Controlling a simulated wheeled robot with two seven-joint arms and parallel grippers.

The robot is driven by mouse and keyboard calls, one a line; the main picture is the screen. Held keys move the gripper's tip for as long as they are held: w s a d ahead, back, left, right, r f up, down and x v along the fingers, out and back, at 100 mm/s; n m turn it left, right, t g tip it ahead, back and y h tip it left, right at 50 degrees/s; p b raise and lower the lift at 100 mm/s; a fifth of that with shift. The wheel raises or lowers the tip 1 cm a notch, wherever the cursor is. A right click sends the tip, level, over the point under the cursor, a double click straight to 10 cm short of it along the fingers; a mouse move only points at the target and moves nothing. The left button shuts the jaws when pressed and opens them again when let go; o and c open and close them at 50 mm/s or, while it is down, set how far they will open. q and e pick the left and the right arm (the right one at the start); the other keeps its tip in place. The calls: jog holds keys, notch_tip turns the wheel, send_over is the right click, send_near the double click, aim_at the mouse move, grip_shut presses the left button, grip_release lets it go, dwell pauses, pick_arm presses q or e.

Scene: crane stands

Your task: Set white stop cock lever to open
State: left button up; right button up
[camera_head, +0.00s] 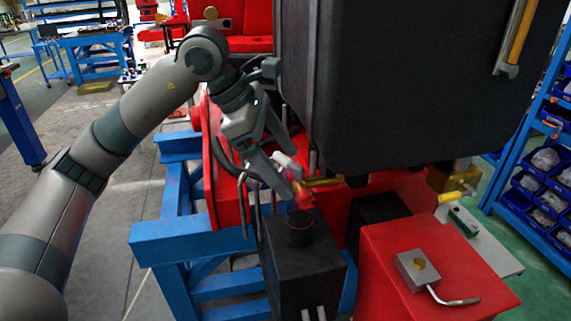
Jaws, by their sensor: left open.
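My left gripper (291,167) reaches in from the left and points down to the right at a small valve fitting. Its jaws are apart. A small whitish piece (283,158), possibly the white stop cock lever, shows between or just behind the fingers; I cannot tell whether they touch it. A red part (304,196) and a brass-coloured part (324,182) of the fitting sit just beyond the fingertips, above a black box (302,259). The gripper partly hides the fitting, so the lever's setting cannot be read. My right gripper is out of view.
A large black cabinet (410,80) hangs close to the gripper's right. A blue frame (180,240) and red machine body stand below. A red box (420,270) with a metal block and bent lever (420,273) is at lower right. Blue bin shelves (540,185) stand far right.

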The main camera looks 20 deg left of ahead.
pick_arm(q)
jog(key=s+a+r+p, duration=0.1)
jog(key=s+r+p, duration=0.2)
jog(key=r, duration=0.4)
jog(key=shift+r, duration=0.3)
dwell(0.6)
jog(key=shift+b, duration=0.35)
